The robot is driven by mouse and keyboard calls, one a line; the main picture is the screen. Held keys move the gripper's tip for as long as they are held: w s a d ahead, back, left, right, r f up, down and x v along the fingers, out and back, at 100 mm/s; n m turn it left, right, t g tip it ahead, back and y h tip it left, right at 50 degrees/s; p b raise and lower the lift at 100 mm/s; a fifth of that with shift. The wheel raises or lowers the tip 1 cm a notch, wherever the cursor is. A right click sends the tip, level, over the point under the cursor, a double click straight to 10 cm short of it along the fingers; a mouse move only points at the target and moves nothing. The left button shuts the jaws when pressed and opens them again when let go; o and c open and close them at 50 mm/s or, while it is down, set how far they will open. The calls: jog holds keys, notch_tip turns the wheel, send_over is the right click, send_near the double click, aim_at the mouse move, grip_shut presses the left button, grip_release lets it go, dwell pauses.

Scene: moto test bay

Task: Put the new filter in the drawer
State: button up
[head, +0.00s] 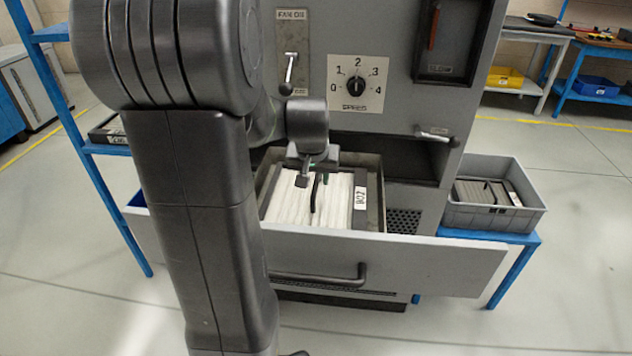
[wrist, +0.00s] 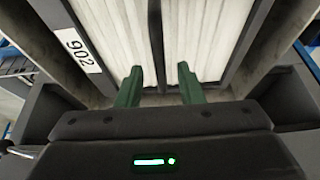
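The new filter (head: 290,206), with clean white pleats, a dark frame and a "902" label, lies inside the pulled-out drawer (head: 400,262). In the wrist view the filter (wrist: 110,28) sits between the drawer's side walls, its black strap handle (wrist: 155,35) running along the middle. My gripper (head: 316,172) is over the filter. In the wrist view its green fingers (wrist: 158,88) are apart, with the strap in line with the gap between them. I cannot tell whether the strap is within their reach. Part of the filter is hidden by my arm.
A grey bin (head: 490,215) on a blue stand at right holds a grey-pleated filter (head: 485,192). The cabinet above the drawer has a lever (head: 290,72), a speed dial (head: 356,86) and a latch handle (head: 437,135). The floor in front is clear.

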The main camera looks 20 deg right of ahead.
jog(key=v, duration=0.8)
jog(key=shift+p, duration=0.3)
dwell(0.7)
